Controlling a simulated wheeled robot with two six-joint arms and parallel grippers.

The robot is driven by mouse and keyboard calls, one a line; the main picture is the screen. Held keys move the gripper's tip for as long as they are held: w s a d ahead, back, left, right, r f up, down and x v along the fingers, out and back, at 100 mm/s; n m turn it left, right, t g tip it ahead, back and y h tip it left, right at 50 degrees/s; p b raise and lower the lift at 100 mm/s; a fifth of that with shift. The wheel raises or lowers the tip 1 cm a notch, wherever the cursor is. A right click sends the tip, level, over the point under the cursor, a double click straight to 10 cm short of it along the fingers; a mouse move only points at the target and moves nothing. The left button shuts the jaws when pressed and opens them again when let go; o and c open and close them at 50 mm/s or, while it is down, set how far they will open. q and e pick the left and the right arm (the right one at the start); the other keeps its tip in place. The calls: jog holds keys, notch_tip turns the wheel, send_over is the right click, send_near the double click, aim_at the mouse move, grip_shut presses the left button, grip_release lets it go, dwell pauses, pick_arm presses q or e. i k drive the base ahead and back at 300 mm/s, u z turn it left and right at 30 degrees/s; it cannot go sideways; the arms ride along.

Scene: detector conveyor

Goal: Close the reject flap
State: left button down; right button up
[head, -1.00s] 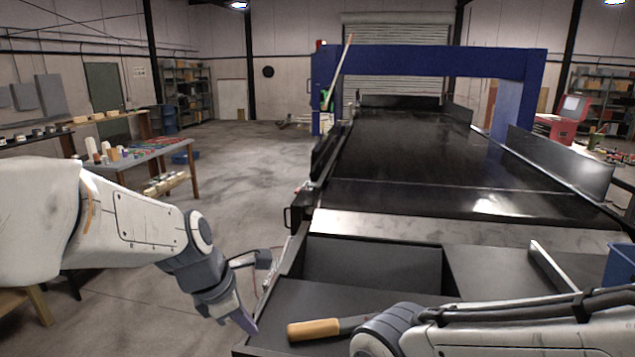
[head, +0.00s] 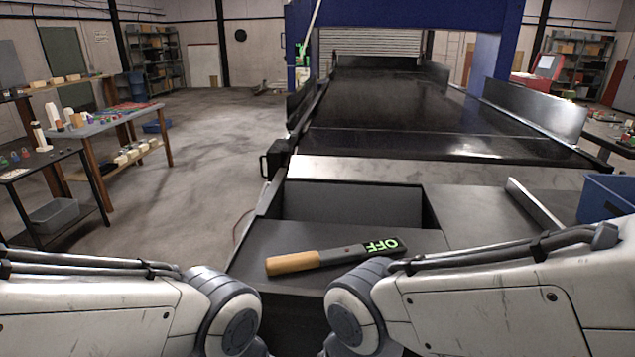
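The reject opening (head: 352,207) is a dark rectangular recess at the near end of the conveyor (head: 400,115), just before a grey metal strip. A flat dark panel (head: 245,240) lies in front of it, which may be the flap; I cannot tell for sure.
A blue bin (head: 607,198) stands at the right, beside a low metal rail (head: 535,205). A tool table (head: 110,125) stands at the left. Open floor lies between table and conveyor.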

aim_at(331, 204)
jog(key=u, duration=0.4)
jog(key=k, duration=0.5)
jog(key=u, duration=1.35)
jog(key=i, duration=1.4)
jog(key=z, duration=1.05)
jog(key=i, duration=0.55)
jog(key=z, duration=0.6)
